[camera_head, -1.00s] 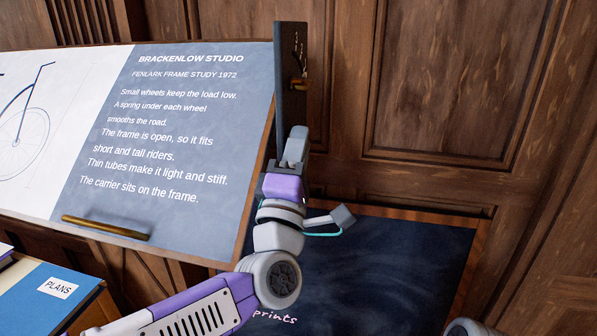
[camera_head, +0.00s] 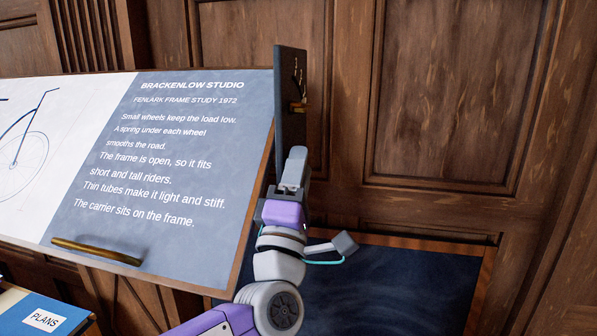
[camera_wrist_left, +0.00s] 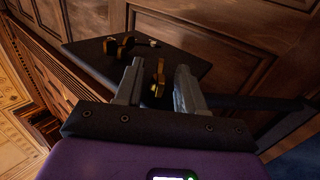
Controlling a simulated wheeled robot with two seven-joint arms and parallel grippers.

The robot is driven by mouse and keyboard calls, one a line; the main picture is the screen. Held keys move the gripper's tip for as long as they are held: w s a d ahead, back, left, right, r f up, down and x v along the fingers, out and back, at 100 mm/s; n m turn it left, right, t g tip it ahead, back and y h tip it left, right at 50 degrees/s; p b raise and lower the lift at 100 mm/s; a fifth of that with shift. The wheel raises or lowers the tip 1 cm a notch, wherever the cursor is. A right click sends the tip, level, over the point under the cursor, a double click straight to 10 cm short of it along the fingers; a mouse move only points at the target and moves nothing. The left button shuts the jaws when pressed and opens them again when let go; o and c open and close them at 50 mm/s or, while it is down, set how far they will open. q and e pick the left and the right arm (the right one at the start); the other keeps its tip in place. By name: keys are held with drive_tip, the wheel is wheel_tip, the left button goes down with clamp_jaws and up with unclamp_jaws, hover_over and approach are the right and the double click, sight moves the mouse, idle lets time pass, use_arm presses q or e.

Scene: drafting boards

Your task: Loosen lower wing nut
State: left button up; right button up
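A dark upright plate (camera_head: 291,85) stands at the right edge of the tilted drawing board. It carries an upper brass wing nut (camera_head: 299,106). My left gripper (camera_head: 293,165) is at the plate below that nut and hides the lower part of it in the head view. In the left wrist view, the gripper (camera_wrist_left: 158,86) is open, with a finger on each side of the lower brass wing nut (camera_wrist_left: 158,78). I cannot tell whether the fingers touch it. The upper wing nut shows farther along the plate in the left wrist view (camera_wrist_left: 118,46). My right gripper is out of view.
The drawing board (camera_head: 170,165) has a bicycle drawing, printed text and a brass ledge (camera_head: 97,251). A blue PLANS folder (camera_head: 40,319) lies at lower left. A dark blue wood-framed panel (camera_head: 400,285) is at lower right. Wood panelling (camera_head: 450,90) stands behind.

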use_arm(q)
drive_tip(key=shift+o, duration=0.3)
drive_tip(key=b+v, duration=0.1)
drive_tip(key=v, duration=0.6)
drive_tip(key=shift+s+f, duration=0.2)
drive_tip(key=shift+s, duration=0.05)
